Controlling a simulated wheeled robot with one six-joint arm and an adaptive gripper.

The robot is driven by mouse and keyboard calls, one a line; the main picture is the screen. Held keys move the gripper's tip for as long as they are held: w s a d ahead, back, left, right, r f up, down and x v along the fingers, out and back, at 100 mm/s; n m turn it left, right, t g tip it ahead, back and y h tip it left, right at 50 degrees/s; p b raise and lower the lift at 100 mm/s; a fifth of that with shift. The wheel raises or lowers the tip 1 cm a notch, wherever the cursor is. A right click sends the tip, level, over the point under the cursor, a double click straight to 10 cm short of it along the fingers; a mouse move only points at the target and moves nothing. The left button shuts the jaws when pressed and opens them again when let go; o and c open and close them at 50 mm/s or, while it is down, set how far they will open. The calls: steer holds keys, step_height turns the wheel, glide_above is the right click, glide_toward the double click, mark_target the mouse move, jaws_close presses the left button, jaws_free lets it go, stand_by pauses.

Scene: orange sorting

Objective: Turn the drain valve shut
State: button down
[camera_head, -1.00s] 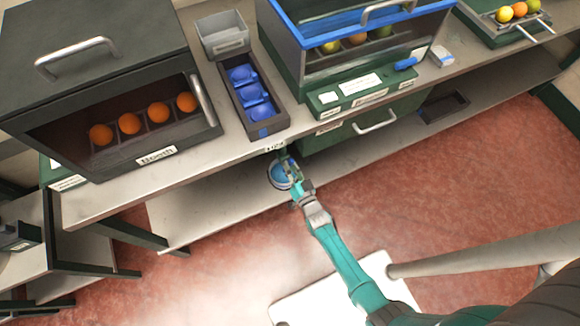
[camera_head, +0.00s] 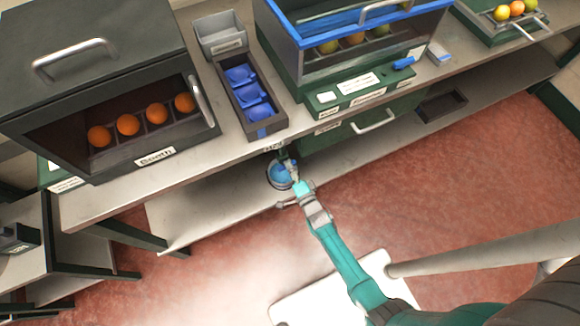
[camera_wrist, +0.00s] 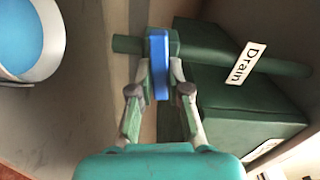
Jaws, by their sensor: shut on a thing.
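The drain valve's blue lever (camera_wrist: 159,62) shows in the wrist view and lies crosswise to the dark green pipe (camera_wrist: 290,66) in the picture. The pipe carries a white "Drain" label (camera_wrist: 246,63). My gripper (camera_wrist: 159,80) is shut on the blue lever, with one finger on each side of it. In the head view my gripper (camera_head: 291,174) is low under the front edge of the counter, where the valve is too small and covered to make out.
A round pail with blue inside (camera_wrist: 28,38) stands left of the valve; it also shows on the lower shelf in the head view (camera_head: 280,174). A dark green box (camera_wrist: 250,110) is right of the lever. The counter edge (camera_head: 200,160) is above my gripper.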

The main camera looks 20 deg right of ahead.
steer(key=shift+m, duration=1)
steer(key=shift+d, duration=0.1)
steer(key=c, duration=1.1)
jaws_free()
steer(key=s, duration=1.2)
steer(key=shift+f, duration=0.1)
